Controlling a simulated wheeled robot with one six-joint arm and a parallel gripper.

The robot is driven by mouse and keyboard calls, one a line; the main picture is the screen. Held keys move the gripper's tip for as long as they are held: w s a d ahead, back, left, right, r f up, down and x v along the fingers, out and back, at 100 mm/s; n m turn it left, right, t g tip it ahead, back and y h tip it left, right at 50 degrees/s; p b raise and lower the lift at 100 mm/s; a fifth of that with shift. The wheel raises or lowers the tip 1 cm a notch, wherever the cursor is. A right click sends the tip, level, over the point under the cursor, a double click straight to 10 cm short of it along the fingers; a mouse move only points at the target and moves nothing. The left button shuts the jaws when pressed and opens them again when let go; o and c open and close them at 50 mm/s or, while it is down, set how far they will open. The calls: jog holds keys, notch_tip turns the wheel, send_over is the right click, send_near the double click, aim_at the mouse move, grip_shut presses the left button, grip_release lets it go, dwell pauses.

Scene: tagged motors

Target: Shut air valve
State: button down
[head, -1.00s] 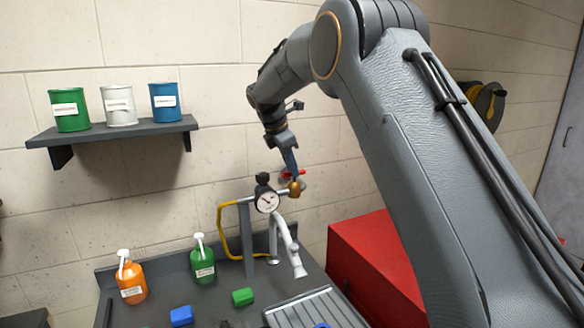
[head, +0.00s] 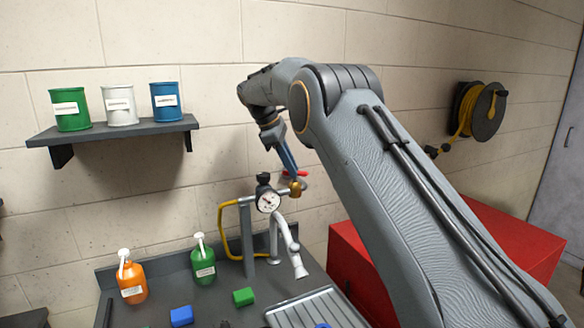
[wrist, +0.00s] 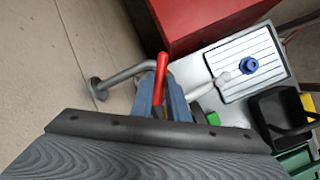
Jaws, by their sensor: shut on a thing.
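The air valve has a brass body (head: 295,187) and a red lever handle (head: 300,173), on the pipe beside a round white gauge (head: 268,201). My gripper (head: 292,171) reaches down to the valve from above and is shut on the red handle. In the wrist view the red handle (wrist: 162,65) runs between the two blue-grey fingers of my gripper (wrist: 160,92) and sticks out past them. The brass body is mostly hidden in the wrist view.
An orange bottle (head: 132,281) and a green bottle (head: 203,262) stand on the dark bench, with blue and green blocks in front. A red cabinet (head: 345,250) is to the right. A wall shelf (head: 110,132) holds three cans. A hose reel (head: 485,112) hangs at right.

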jog(key=shift+w+m+g, duration=0.2)
jog(key=shift+m+g, duration=0.3)
jog(key=shift+m, duration=0.7)
jog(key=shift+r, duration=0.1)
jog(key=c, duration=1.7)
grip_release()
jog(key=shift+s, duration=0.1)
